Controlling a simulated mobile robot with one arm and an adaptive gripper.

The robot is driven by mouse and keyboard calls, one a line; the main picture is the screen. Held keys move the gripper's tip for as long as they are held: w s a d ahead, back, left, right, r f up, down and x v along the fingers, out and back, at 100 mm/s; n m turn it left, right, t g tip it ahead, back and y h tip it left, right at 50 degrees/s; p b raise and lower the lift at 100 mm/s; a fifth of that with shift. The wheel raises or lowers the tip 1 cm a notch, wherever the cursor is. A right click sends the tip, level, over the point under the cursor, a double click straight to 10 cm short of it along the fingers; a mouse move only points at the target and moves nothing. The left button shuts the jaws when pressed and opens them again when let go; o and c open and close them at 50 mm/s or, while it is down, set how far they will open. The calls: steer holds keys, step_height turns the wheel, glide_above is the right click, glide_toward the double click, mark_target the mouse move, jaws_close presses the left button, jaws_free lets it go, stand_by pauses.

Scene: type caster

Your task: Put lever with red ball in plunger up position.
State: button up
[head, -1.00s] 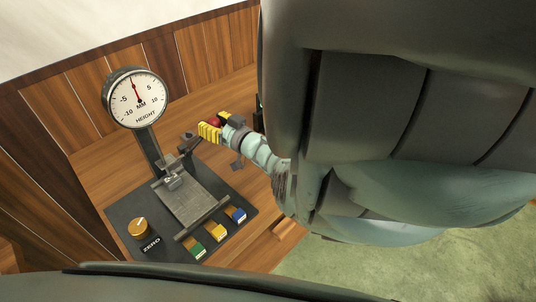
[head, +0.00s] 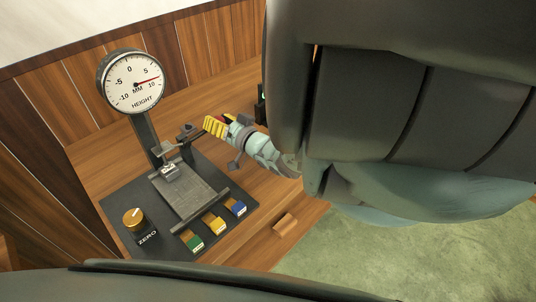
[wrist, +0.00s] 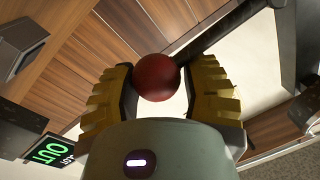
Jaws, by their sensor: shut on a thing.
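The red ball (wrist: 157,77) sits between the two yellow ridged fingers of my gripper (wrist: 158,92) in the wrist view, and the gripper is shut on it. The lever's dark rod (wrist: 222,32) runs from the ball to the upper right. In the head view my gripper (head: 219,124) is right of the gauge, and its fingers mostly hide the ball. The height gauge dial (head: 130,82) has its red needle pointing right, near 10. Its plunger (head: 164,149) stands clear above the small metal block (head: 170,172) on the plate.
The black gauge base (head: 125,205) carries an orange ZERO knob (head: 134,218) and green (head: 193,240), yellow (head: 214,224) and blue (head: 235,207) switches. A wooden block (head: 285,224) lies at the bench edge. A green display (wrist: 48,150) shows in the wrist view.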

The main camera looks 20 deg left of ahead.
steer(key=shift+d+f+m, duration=0.15)
steer(key=shift+f+m, duration=0.15)
steer(key=shift+f, duration=0.05)
steer(key=o, duration=1.1)
steer(key=shift+o, duration=0.6)
steer(key=shift+r, duration=0.1)
steer(key=v, duration=1.1)
steer(key=shift+s+d, duration=0.2)
steer(key=shift+d, duration=0.25)
steer(key=shift+c, duration=0.2)
